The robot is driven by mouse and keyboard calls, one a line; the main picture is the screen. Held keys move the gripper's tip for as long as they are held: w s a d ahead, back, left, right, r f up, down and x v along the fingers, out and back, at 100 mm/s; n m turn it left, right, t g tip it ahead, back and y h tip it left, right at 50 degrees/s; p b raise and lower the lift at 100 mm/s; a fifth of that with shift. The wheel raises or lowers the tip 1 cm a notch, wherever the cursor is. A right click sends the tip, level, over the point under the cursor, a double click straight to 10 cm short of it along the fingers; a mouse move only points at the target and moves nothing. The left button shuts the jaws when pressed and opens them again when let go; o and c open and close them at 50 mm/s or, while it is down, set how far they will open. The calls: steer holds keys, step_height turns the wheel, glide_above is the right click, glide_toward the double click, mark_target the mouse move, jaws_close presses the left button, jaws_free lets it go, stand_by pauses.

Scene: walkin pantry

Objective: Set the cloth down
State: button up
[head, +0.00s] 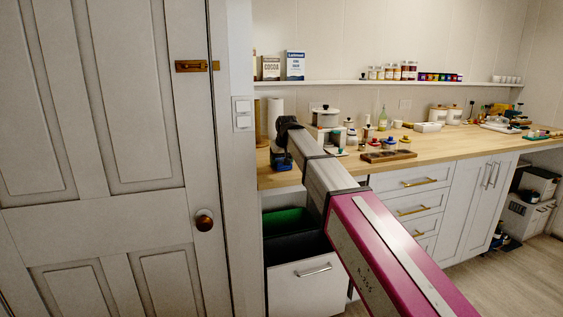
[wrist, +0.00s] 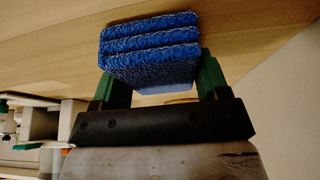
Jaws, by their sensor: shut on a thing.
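A blue folded cloth (wrist: 150,50) sits between the two green fingers of my gripper (wrist: 155,80) in the wrist view, with its layers stacked. It is right by the wooden counter surface; I cannot tell whether it touches. In the head view the cloth (head: 281,161) shows as a small blue patch at the left end of the wooden counter (head: 345,167), partly hidden by my arm. My gripper is shut on the cloth, and its fingers are mostly hidden in the head view.
A pull-out bin drawer (head: 308,285) stands open below the counter's left end. A white door (head: 110,150) is at the left. A pot (head: 325,116), jars and a wooden tray (head: 389,156) stand right of my gripper. A shelf (head: 390,81) runs above.

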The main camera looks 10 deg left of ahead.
steer(key=o, duration=0.9)
steer(key=v, duration=1.2)
steer(key=shift+r, duration=0.1)
